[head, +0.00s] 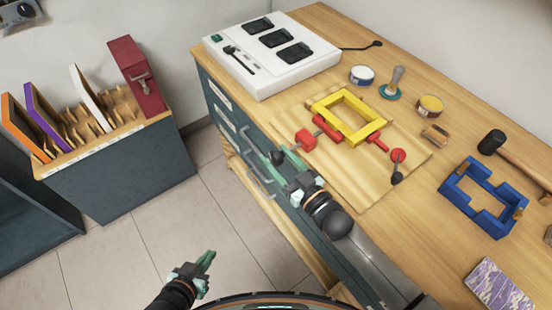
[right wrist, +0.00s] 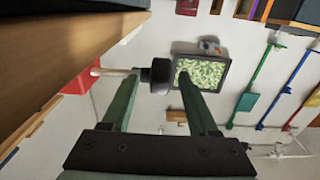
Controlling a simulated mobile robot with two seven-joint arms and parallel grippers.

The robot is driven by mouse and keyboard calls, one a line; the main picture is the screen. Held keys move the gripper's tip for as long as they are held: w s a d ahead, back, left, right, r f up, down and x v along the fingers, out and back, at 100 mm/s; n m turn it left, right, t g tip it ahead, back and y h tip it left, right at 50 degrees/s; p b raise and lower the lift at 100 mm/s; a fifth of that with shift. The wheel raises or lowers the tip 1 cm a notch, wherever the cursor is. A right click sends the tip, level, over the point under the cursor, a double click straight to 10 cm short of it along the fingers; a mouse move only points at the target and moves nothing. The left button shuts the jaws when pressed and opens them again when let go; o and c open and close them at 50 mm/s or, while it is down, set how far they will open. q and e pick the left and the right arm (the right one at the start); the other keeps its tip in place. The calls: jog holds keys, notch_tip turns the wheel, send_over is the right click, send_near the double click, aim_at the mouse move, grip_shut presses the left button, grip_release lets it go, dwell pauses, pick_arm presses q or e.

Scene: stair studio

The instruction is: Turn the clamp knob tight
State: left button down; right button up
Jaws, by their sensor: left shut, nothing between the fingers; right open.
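The clamp has a red block (head: 305,140) at the front edge of the bench, with a rod running out to a black knob (head: 277,157). My right gripper (head: 266,152) is open at the knob. In the right wrist view the knob (right wrist: 158,76) sits between the two fingertips, with no clear grip on it. The rod runs left to the red block (right wrist: 82,78). More red clamp parts (head: 327,128) lie against a yellow frame (head: 371,130) on a wooden board (head: 350,185). My left gripper (head: 206,261) is shut and empty, low over the floor.
A white charger-like box (head: 235,75) stands at the back left of the bench. Tins (head: 362,75), a blue frame (head: 485,210) and a mallet (head: 493,141) lie to the right. A rack cabinet (head: 120,175) stands left across open floor (head: 140,245).

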jog(key=shift+w+a, duration=0.25)
jog(key=shift+w, duration=0.1)
jog(key=shift+c, duration=0.2)
jog(key=shift+s+a, duration=0.1)
grip_shut()
